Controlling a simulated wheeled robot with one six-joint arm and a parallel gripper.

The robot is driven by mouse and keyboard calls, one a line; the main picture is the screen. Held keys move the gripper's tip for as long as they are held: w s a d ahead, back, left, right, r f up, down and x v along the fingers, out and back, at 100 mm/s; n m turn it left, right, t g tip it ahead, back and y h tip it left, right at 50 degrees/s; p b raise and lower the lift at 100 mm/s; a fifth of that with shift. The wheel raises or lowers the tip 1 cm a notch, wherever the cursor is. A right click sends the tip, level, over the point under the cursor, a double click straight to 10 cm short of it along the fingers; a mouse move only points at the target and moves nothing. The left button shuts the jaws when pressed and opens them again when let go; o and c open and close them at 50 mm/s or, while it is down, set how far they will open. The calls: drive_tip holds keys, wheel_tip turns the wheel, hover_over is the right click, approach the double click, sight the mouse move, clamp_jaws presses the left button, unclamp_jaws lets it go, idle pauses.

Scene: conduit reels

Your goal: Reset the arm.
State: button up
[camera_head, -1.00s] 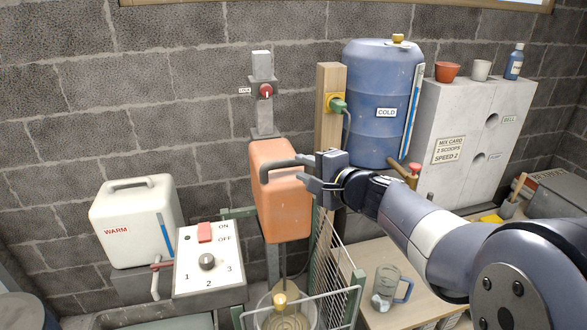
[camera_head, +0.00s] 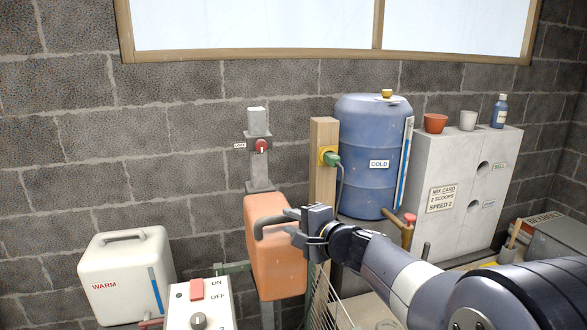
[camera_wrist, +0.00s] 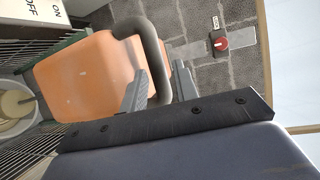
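My gripper (camera_head: 290,222) is at the right end of the dark bent handle (camera_head: 268,222) of an orange box-shaped panel (camera_head: 276,262). Its two fingers stand apart, one on each side of the handle's end. In the wrist view the fingers (camera_wrist: 158,85) also show apart, with the handle (camera_wrist: 133,28) running down between them. Whether either finger touches the handle is not clear. My arm reaches in from the lower right.
A blue COLD barrel (camera_head: 367,150) and a wooden post (camera_head: 323,180) stand just behind my gripper. A white WARM tank (camera_head: 120,270) and a switch box (camera_head: 196,305) are at left. A grey cabinet (camera_head: 430,170) is at right. Wire mesh (camera_head: 318,305) lies below.

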sight(284, 221)
drive_tip(key=p+x, duration=0.1)
drive_tip(key=x, duration=0.4)
drive_tip(key=shift+w+a, duration=0.3)
drive_tip(key=shift+w+a+f+p, duration=0.15)
drive_tip(key=shift+w+p, duration=0.1)
drive_tip(key=shift+p, duration=0.05)
drive_tip(key=shift+f, duration=0.25)
drive_tip(key=shift+s, duration=0.1)
